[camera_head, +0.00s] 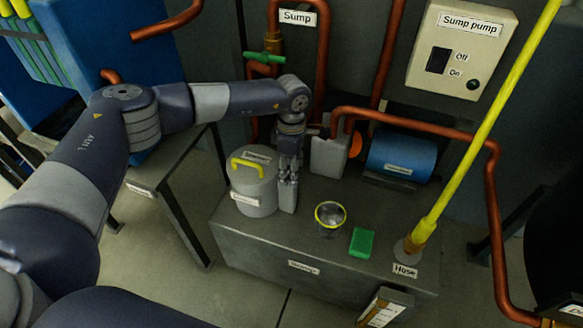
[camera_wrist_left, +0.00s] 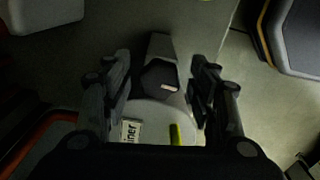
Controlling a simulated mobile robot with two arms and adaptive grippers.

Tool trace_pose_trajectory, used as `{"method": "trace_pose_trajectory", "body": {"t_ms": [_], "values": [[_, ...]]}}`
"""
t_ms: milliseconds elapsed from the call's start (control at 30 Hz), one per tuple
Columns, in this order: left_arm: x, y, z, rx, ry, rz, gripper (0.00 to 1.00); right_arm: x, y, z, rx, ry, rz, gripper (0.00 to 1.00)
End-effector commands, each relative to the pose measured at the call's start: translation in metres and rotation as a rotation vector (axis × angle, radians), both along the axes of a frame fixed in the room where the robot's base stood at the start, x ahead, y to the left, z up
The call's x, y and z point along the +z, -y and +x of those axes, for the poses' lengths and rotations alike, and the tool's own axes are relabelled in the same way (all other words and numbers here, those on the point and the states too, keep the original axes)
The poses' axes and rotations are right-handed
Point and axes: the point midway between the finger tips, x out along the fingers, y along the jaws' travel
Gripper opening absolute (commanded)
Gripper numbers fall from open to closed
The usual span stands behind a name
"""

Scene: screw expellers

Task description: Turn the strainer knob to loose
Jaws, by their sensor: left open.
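The strainer (camera_head: 254,188) is a grey canister with a yellow handle on its lid, standing on the grey tank. In the left wrist view the strainer (camera_wrist_left: 155,112) shows a partly hidden label and its yellow handle. A dark, angular knob (camera_wrist_left: 158,78) with a small pale label sits at its edge, between my left fingers in that picture. My left gripper (camera_head: 288,178) points down close beside the strainer's right side; it also shows in the left wrist view (camera_wrist_left: 161,68). Its fingers are apart with nothing gripped. I cannot tell whether they touch the knob. My right gripper is not in view.
The grey tank (camera_head: 265,248) carries a yellow-rimmed cup (camera_head: 330,216), a green block (camera_head: 361,242) and a yellow hose (camera_head: 485,120). A blue pump (camera_head: 402,155) and copper pipes (camera_head: 495,220) lie behind and right. A green valve handle (camera_head: 264,58) is behind my arm.

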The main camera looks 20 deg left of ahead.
Motion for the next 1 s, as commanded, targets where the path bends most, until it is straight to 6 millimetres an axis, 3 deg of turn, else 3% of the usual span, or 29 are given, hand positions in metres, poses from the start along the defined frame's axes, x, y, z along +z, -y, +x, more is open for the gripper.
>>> {"method": "trace_pose_trajectory", "body": {"t_ms": [133,333,600,833,1000], "values": [[0.0,0.0,0.0,0.0,0.0,0.0,0.54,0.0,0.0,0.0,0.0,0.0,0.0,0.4],[0.0,0.0,0.0,0.0,0.0,0.0,0.11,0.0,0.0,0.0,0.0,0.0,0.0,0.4],[0.001,0.0,0.0,0.051,-0.001,0.0,0.1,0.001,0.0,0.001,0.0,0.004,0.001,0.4],[0.0,-0.001,0.001,0.135,-0.001,0.003,0.1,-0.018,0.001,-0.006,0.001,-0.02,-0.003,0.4],[0.0,-0.001,0.001,0.135,-0.001,0.003,0.1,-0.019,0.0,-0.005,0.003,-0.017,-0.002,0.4]]}}
